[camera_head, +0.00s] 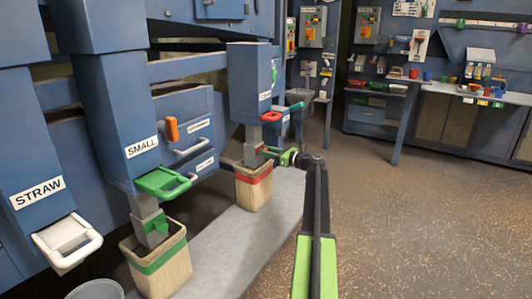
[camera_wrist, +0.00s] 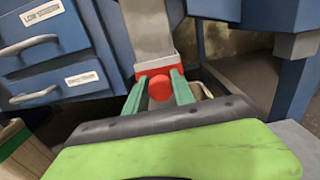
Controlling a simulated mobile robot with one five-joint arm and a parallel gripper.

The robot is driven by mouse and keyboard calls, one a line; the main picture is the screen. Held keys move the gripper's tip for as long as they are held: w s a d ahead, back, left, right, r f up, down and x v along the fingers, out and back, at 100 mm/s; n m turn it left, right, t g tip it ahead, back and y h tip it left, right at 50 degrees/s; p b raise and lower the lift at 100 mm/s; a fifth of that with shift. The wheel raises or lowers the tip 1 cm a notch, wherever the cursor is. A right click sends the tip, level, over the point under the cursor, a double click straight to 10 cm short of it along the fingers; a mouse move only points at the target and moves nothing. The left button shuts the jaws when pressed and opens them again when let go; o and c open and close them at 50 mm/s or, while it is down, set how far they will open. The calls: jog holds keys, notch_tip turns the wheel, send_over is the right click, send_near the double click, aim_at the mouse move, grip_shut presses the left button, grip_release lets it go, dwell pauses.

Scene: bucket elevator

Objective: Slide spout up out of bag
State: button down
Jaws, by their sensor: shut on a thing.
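A grey spout (camera_head: 253,142) hangs below a blue chute with a red handle, over a tan bag with a red band (camera_head: 253,190). Its lower end is at the bag's mouth; how deep it sits inside is hard to see. In the wrist view the grey spout (camera_wrist: 148,35) has a red knob (camera_wrist: 160,88) on its lower collar. My gripper (camera_head: 272,154) reaches in from the right, above the bag's rim. In the wrist view its green fingers (camera_wrist: 159,90) are shut on the red knob from both sides. Most of the bag is hidden there behind my gripper.
A second tan bag with a green band (camera_head: 160,262) stands at the left under the SMALL chute's spout (camera_head: 149,217). Blue drawers (camera_head: 187,138) stand behind. The brown floor (camera_head: 430,220) at the right is clear.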

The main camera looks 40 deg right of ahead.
aim_at(258, 128)
notch_tip(258, 128, up, 10)
jog(key=p, duration=1)
jog(key=shift+r, duration=0.15)
jog(key=shift+f, duration=0.2)
jog(key=c, duration=1.2)
grip_release()
jog(key=shift+a+r, duration=0.1)
jog(key=shift+c, duration=0.2)
jog(key=shift+o, duration=0.8)
jog(key=shift+s+d, duration=0.2)
jog(key=shift+s, duration=0.1)
jog(key=v, duration=1.7)
